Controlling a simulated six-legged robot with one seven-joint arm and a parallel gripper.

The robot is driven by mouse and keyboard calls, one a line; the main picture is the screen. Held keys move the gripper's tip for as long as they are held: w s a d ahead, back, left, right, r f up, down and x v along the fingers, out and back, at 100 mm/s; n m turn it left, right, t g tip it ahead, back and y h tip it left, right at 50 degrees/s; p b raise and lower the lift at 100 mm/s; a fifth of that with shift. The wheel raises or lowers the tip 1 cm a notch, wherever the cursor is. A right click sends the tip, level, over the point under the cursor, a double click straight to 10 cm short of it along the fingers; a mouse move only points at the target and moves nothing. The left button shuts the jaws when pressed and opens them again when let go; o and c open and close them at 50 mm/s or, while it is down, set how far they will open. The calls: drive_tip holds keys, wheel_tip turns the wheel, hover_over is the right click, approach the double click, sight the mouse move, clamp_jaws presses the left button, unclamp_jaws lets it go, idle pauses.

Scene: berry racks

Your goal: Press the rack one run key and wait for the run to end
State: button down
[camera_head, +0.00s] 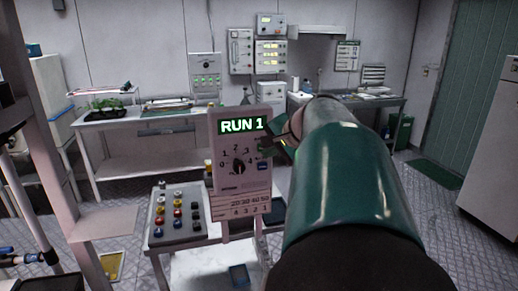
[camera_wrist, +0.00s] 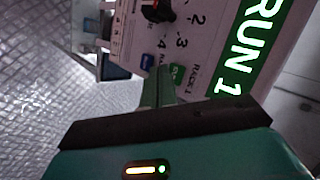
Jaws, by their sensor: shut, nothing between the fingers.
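The control panel (camera_head: 226,195) stands upright in the head view, its lit green display (camera_head: 243,126) reading "RUN 1". The same display (camera_wrist: 244,50) shows turned sideways in the wrist view. A green key (camera_wrist: 179,73) sits beside the label "RACK 1", with a blue key (camera_wrist: 147,62) nearby. A numbered dial (camera_head: 239,167) with a dark knob is on the panel face. My gripper (camera_wrist: 158,80) is shut and empty, its fingertips at or just beside the green key. I cannot tell whether they touch it. In the head view my arm hides much of my gripper (camera_head: 279,147).
A sloped box of coloured buttons (camera_head: 172,231) stands left of the panel. A bench with a plant tray (camera_head: 107,108) is at the back left, and a desk (camera_head: 385,101) at the back right. A white cabinet (camera_head: 492,150) stands far right. Floor is open between.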

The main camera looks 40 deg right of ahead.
drive_tip(key=shift+s, duration=0.1)
drive_tip(key=s, duration=0.1)
drive_tip(key=s+a, duration=0.2)
drive_tip(key=s, duration=0.1)
drive_tip(key=shift+s+a, duration=0.1)
drive_tip(key=shift+a, duration=0.15)
idle(0.3)
idle(0.7)
